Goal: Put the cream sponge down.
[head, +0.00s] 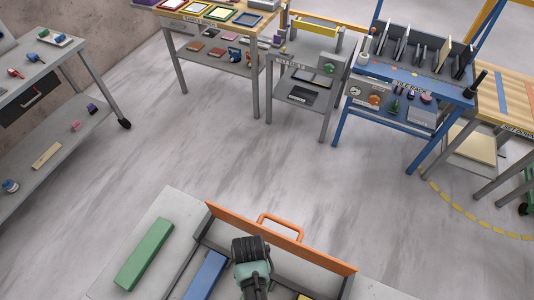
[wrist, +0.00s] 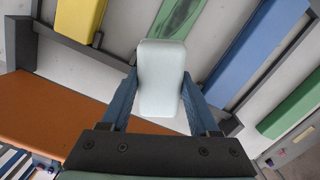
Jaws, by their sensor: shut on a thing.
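The cream sponge (wrist: 160,65), a pale rounded block that looks almost white here, is between the two blue fingers of my gripper (wrist: 160,88) in the wrist view. The gripper is shut on it. In the head view my gripper (head: 252,250) is over the orange-sided grey tray at the bottom, and it hides the sponge. In the wrist view a pale grey surface with dark dividers lies behind the sponge. I cannot tell whether the sponge touches that surface.
The tray has an orange wall (head: 330,259) with a handle (head: 281,226). A blue block (head: 206,275) lies inside, and a green block (head: 144,254) on the slab to its left. The wrist view shows a yellow block (wrist: 80,17) and a flat green piece (wrist: 178,18). Workbenches stand farther back.

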